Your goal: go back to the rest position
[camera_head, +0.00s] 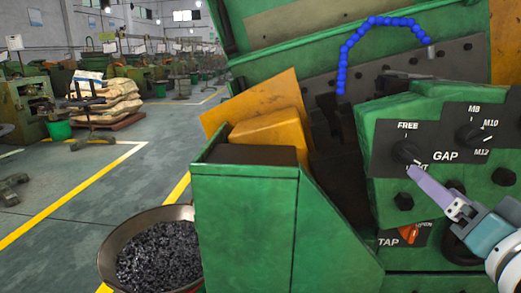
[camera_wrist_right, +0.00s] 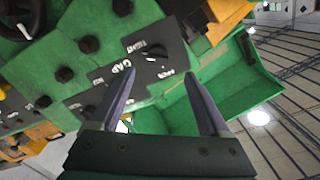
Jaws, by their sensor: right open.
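My right gripper (camera_head: 414,174) reaches in from the right in front of the green machine's GAP panel (camera_head: 440,135). Its fingertip shows just below the black FREE knob (camera_head: 406,151) and covers part of the lettering under it. In the right wrist view my right gripper (camera_wrist_right: 160,75) has its two fingers apart with nothing between them. The same knob (camera_wrist_right: 157,51) appears there just beyond the fingertips. I cannot tell whether a finger touches the panel. My left gripper is in neither view.
A blue segmented hose (camera_head: 343,70) arches above the panel. An orange TAP switch (camera_head: 409,233) sits below it. A round bin of dark small parts (camera_head: 155,252) stands on the floor left of the green housing (camera_head: 245,225). Open floor (camera_head: 90,180) lies at the left.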

